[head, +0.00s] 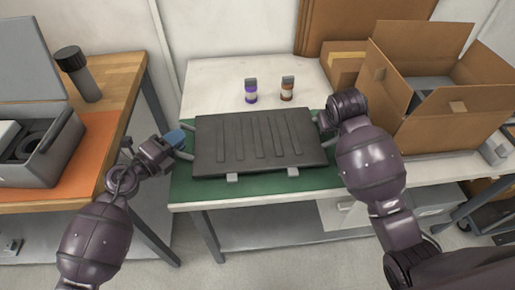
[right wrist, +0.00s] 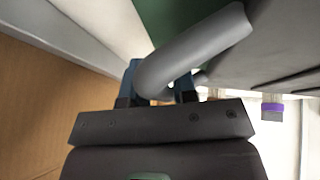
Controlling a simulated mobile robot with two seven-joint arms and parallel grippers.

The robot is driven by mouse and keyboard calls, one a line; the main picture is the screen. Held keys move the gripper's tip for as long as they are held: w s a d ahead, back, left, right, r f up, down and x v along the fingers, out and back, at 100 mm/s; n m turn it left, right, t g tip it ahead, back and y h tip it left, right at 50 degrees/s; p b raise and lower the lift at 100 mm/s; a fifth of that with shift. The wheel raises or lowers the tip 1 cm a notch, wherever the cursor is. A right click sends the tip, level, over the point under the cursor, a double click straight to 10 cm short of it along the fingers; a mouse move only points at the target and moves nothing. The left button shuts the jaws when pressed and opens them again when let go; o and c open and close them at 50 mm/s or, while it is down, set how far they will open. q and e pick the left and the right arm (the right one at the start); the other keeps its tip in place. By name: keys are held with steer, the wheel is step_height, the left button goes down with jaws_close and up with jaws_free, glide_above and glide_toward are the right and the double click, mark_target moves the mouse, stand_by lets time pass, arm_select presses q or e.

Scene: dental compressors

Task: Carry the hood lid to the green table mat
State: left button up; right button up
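The hood lid (head: 258,140), a dark grey ribbed panel with a grey handle at each side, lies flat over the green table mat (head: 260,192). I cannot tell whether it touches the mat or hovers just above it. My left gripper (head: 177,139) has its blue fingers closed around the left handle. My right gripper (head: 325,119) is at the right handle, mostly hidden behind my arm. In the right wrist view, the curved grey handle (right wrist: 195,50) passes between the blue fingers of my right gripper (right wrist: 160,85), which close on it.
Two small bottles, purple (head: 251,91) and brown (head: 287,89), stand behind the lid on the white table (head: 215,80). An open cardboard box (head: 440,115) stands at right. At left, a wooden table (head: 125,75) holds an open grey case (head: 55,155) on an orange mat (head: 95,150) and a dark cylinder (head: 80,75).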

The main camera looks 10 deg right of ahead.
arm_select(q)
steer(key=shift+o, duration=1.2)
steer(key=shift+r, duration=0.25)
arm_select(e)
steer(key=shift+o, duration=1.2)
steer(key=shift+r, duration=0.2)
arm_select(q)
steer(key=shift+f, duration=0.1)
arm_select(e)
steer(key=shift+s+a+r, duration=0.1)
steer(key=shift+s+r, duration=0.1)
steer(key=shift+r, duration=0.1)
arm_select(q)
steer(key=v, duration=1.2)
arm_select(e)
steer(key=v, duration=1.1)
steer(key=shift+s, duration=0.15)
